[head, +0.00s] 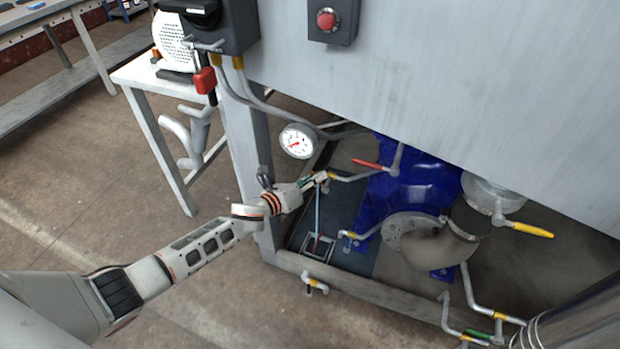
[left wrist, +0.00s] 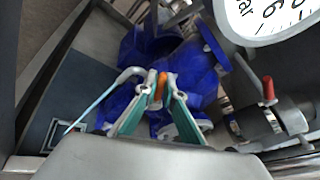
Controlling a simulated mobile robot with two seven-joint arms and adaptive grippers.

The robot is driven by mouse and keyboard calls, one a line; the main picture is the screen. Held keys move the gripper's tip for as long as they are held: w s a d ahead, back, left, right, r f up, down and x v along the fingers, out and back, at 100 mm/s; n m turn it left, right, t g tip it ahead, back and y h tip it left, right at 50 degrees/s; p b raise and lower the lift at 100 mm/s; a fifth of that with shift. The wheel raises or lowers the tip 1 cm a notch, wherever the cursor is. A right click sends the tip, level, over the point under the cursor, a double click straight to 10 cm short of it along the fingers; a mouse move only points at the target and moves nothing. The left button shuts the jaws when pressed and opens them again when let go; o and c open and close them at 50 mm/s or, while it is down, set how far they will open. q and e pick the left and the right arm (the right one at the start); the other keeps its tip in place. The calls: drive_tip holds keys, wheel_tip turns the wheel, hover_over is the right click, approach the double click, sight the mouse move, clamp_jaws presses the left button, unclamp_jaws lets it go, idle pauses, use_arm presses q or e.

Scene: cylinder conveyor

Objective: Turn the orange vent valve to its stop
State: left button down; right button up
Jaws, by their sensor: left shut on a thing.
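The orange vent valve (head: 331,176) is a small lever on a grey bent pipe beside the blue pump body (head: 415,185), low inside the frame under the grey tank. My left gripper (head: 318,180) reaches in from the left and is shut on the orange lever. In the left wrist view, my left gripper (left wrist: 160,98) has both teal-edged fingers closed around the orange lever (left wrist: 162,84); its fingertips hide part of it. My right gripper is in neither view.
A pressure gauge (head: 297,141) hangs just above my left wrist. A red lever (head: 367,163) and a yellow lever (head: 350,234) are close by. A thin light-blue line (head: 318,212) runs down to a small floor box (head: 318,250). The frame's front beam (head: 350,290) lies below.

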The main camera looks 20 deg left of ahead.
sight(325, 187)
use_arm(q)
drive_tip(key=shift+w+d+r+m+y+p, duration=0.1)
drive_tip(key=shift+d+r+m+y+p, duration=0.2)
drive_tip(key=shift+r+m+p, duration=0.3)
drive_tip(key=shift+w+d+r+m+y+p, duration=0.1)
drive_tip(key=shift+d+r+m+y+p, duration=0.2)
drive_tip(key=shift+m+p, duration=0.3)
drive_tip(key=shift+s+d+m+g+y+p, duration=0.1)
drive_tip(key=shift+d+m+g+y+p, duration=0.45)
drive_tip(key=shift+p, duration=0.5)
drive_tip(key=shift+s+d+f+m+y+p, duration=0.1)
drive_tip(key=shift+d+f+m+y+p, duration=0.1)
drive_tip(key=shift+m+y+p, duration=0.35)
drive_tip(key=shift+f, duration=0.15)
drive_tip(key=shift+s+d+f+m+p, duration=0.1)
drive_tip(key=shift+m+p, duration=0.2)
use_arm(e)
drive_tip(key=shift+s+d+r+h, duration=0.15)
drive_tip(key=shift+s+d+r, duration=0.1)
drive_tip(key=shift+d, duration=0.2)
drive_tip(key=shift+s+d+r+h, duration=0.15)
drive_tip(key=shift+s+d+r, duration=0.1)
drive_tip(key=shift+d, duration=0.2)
use_arm(q)
drive_tip(key=shift+f, duration=0.1)
drive_tip(key=c, duration=2.1)
unclamp_jaws()
drive_tip(key=shift+c, duration=0.2)
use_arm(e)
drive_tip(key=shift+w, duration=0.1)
